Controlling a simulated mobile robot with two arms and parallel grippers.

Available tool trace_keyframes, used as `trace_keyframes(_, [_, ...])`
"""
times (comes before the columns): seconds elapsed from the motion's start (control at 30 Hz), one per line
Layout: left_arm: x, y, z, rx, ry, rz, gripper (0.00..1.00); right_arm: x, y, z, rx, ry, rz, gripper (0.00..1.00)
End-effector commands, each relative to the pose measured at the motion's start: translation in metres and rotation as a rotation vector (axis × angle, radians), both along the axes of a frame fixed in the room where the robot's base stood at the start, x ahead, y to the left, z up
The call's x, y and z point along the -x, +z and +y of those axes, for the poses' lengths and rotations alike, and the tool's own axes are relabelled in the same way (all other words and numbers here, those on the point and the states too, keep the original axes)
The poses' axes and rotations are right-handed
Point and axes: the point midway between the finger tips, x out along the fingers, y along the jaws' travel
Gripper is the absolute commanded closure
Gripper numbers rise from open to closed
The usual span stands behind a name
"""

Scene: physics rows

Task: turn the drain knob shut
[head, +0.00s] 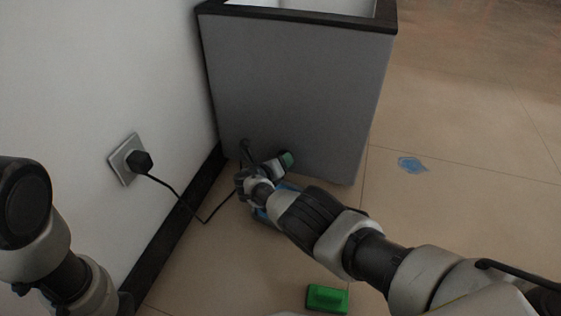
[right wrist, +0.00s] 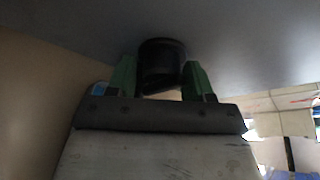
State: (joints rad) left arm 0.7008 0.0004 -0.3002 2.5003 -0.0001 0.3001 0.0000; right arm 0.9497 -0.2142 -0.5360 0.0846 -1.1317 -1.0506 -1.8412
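The grey tank (head: 300,85) has a dark rim and stands against the wall. My right gripper (head: 268,163) is low at its front face, and one green fingertip shows there in the head view. In the right wrist view the drain knob (right wrist: 162,64) is a short black cylinder on the grey face. The two green fingers of my right gripper stand on either side of it, close against its sides with no clear gap. The knob is mostly hidden by my gripper in the head view. My left arm is at the left edge; its gripper's fingers are not visible.
A wall socket with a black plug (head: 140,161) has a cable running down to the floor and behind my right gripper. A blue thing (head: 262,214) is partly hidden under my right arm. A green block (head: 327,298) and a blue patch (head: 412,165) lie on the floor.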

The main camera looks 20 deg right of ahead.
Motion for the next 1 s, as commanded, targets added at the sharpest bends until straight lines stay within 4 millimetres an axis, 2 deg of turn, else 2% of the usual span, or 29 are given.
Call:
trace_keyframes(0.03, [0.000,0.000,0.000,0.000,0.000,0.000,1.00,0.000,0.000,0.000,0.000,0.000,0.000,0.40])
trace_keyframes(0.1, [0.000,0.000,0.000,0.000,0.000,0.000,1.00,0.000,0.000,0.000,0.000,-0.001,-0.001,0.32])
trace_keyframes(0.37, [0.000,0.001,0.000,0.000,0.000,0.000,1.00,0.000,0.002,0.000,0.001,-0.002,-0.003,0.32])
trace_keyframes(0.53, [0.000,0.018,0.000,0.000,0.000,0.001,1.00,0.009,0.010,0.010,0.002,-0.001,0.000,0.32])
trace_keyframes(0.8, [0.000,0.053,0.000,0.001,0.000,0.001,1.00,0.035,0.023,0.041,0.000,0.002,0.000,0.32])
trace_keyframes(1.0, [0.000,0.062,0.000,0.000,0.000,0.000,1.00,0.046,0.024,0.053,0.000,0.001,-0.001,0.32])
